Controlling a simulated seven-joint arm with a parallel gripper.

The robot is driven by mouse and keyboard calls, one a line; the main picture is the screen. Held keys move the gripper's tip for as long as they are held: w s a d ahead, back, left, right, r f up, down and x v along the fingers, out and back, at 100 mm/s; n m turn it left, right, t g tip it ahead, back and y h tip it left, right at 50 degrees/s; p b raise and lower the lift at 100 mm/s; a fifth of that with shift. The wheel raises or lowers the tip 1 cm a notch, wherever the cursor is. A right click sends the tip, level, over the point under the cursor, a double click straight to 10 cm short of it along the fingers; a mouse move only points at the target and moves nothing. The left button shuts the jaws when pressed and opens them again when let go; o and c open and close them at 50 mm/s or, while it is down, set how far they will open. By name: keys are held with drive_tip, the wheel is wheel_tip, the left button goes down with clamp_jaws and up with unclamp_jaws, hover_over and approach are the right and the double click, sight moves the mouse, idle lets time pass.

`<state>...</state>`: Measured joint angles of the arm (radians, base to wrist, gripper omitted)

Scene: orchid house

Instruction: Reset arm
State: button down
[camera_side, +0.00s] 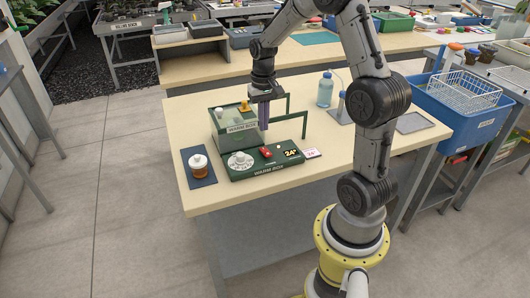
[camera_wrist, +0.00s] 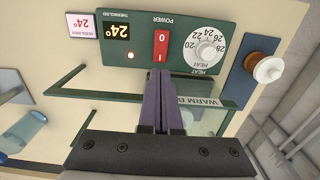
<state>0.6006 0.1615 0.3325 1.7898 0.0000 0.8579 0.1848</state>
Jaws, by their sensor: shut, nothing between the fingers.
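My gripper (camera_side: 264,112) points down over the front part of the warm box on the pale bench. Its two fingers (camera_wrist: 158,84) are together with nothing between them. The warm box (camera_side: 226,112) is glass-walled with a green frame and a green control panel (camera_side: 250,164) in front. The panel carries a white heat dial (camera_wrist: 205,48), a red power switch (camera_wrist: 161,45) and a display reading 24°. In the wrist view the fingertips lie close to the switch; I cannot tell whether they touch anything.
An amber jar with a white lid (camera_side: 199,165) stands on a dark mat left of the box. A green rail (camera_side: 303,125) rises at the box's right. A wash bottle (camera_side: 325,90) stands behind, and a blue tub (camera_side: 462,103) is at the right. The bench front is clear.

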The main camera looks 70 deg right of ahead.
drive_tip(key=s+a+r+n+t+h, duration=0.15)
drive_tip(key=a+r+n+t, duration=0.3)
drive_tip(key=a+r, duration=1)
drive_tip(key=s+a+f+n+t+y, duration=0.1)
drive_tip(key=s+a+n, duration=0.3)
drive_tip(key=s, duration=0.9)
drive_tip(key=shift+s+a+f, duration=0.3)
drive_tip(key=shift+a+f, duration=0.05)
drive_tip(key=shift+a, duration=1.15)
drive_tip(key=shift+n+y, duration=0.25)
